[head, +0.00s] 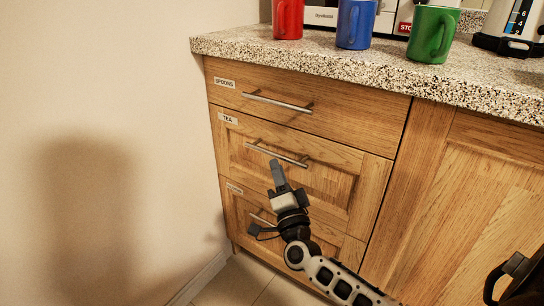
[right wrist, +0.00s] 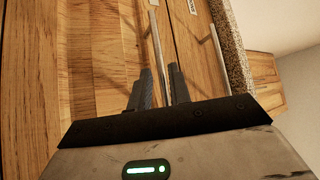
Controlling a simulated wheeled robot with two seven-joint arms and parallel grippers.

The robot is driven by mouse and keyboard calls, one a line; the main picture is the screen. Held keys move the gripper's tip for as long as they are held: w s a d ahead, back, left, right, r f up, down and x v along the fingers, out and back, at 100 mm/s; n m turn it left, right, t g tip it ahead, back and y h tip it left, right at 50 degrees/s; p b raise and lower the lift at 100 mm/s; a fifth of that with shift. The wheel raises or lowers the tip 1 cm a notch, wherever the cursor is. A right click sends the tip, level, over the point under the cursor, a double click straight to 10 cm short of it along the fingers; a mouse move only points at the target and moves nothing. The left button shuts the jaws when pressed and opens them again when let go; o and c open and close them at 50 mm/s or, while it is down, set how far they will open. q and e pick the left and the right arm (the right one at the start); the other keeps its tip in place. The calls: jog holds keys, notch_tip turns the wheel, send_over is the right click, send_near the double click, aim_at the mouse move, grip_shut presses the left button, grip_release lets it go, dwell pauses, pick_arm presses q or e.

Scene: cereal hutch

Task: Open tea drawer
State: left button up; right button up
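The tea drawer (head: 325,188) is the middle wooden drawer, marked by a TEA label (head: 229,118), and its front looks flush with the cabinet. Its metal bar handle (head: 276,154) shows just above my right gripper (head: 279,172) in the head view. In the right wrist view the handle (right wrist: 156,45) runs lengthwise down toward the gap between the fingers of my right gripper (right wrist: 160,85). The fingers are apart, with a gap around the handle's line; contact with the handle cannot be told.
A spoons drawer (head: 330,115) with its own handle is above, and another drawer (head: 240,207) is below. A cupboard door (head: 465,200) is at the right. Red (head: 288,18), blue (head: 355,22) and green (head: 432,35) mugs stand near the speckled counter's (head: 330,60) edge. A wall is at the left.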

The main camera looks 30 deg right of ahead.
aim_at(272, 153)
jog(key=x, duration=0.5)
jog(key=shift+w+d+r+b, duration=0.1)
jog(key=shift+w+r+b, duration=0.05)
jog(key=shift+w+b, duration=0.2)
pick_arm(q)
jog(key=shift+w+d+r, duration=0.1)
jog(key=shift+d, duration=0.05)
